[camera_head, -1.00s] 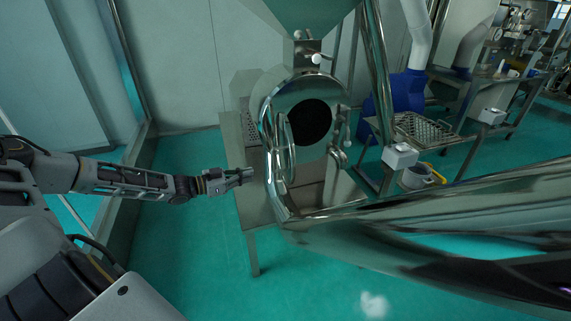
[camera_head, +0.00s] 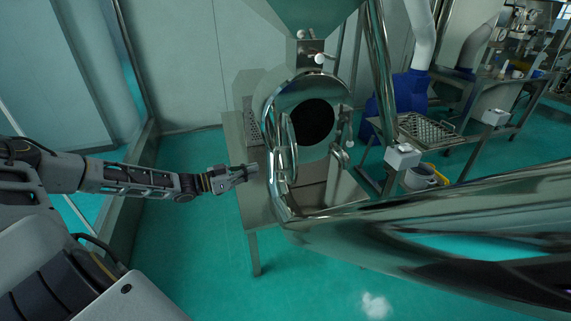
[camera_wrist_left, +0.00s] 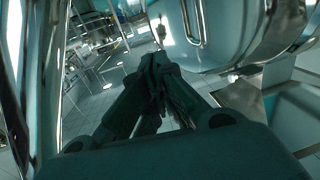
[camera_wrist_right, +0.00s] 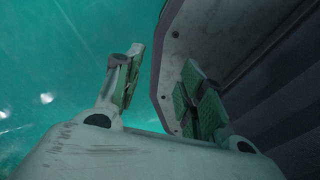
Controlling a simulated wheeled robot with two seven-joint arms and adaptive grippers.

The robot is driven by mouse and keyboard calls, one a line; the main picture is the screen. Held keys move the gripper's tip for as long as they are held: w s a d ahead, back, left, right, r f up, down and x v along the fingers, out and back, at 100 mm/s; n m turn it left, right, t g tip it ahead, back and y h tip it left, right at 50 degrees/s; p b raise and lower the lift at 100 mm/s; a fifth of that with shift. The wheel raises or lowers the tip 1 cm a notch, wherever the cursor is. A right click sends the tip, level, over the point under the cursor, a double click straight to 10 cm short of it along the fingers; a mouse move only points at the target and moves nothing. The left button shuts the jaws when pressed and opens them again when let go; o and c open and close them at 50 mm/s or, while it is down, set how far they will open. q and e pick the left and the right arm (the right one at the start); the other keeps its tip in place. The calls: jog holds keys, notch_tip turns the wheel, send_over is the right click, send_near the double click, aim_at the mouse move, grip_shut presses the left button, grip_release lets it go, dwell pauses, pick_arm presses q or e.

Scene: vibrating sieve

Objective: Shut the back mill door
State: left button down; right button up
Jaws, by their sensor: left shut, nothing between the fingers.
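The mill (camera_head: 340,88) is a shiny steel drum with a round dark opening. Its door (camera_head: 272,160) stands open on the left side, seen nearly edge-on, with a looped handle (camera_head: 287,148) on its face. My left gripper (camera_head: 254,172) is shut and empty, just left of the door; the head view does not settle whether they touch. In the left wrist view the shut fingertips (camera_wrist_left: 157,62) point toward the steel surface with a loop handle (camera_wrist_left: 196,25), at the upper right. My right gripper (camera_wrist_right: 163,78) is open and empty, outside the head view.
A steel table (camera_head: 240,122) stands under the mill. A thick shiny pipe (camera_head: 440,225) crosses the lower right. A post (camera_head: 378,60), a blue machine (camera_head: 405,92) and a wire tray (camera_head: 428,130) stand to the right. Green floor lies open below the left gripper.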

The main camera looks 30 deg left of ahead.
pick_arm(q)
jog(key=w, duration=0.1)
send_near(293, 161)
jog(key=shift+w, duration=0.8)
jog(key=shift+s+d+x, duration=0.1)
jog(key=shift+d+x, duration=0.05)
jog(key=shift+x, duration=0.75)
jog(key=shift+s+d+x, duration=0.1)
jog(key=shift+d+x, duration=0.05)
jog(key=shift+x, duration=0.8)
jog(key=shift+w+d, duration=0.25)
jog(key=shift+w, duration=0.15)
jog(key=shift+w+d+f, duration=0.1)
jog(key=shift+w+d, duration=0.2)
jog(key=shift+w, duration=0.15)
jog(key=shift+w+d, duration=0.1)
pick_arm(e)
jog(key=shift+d+r, duration=0.2)
jog(key=shift+r, duration=0.05)
pick_arm(q)
jog(key=shift+d, duration=0.1)
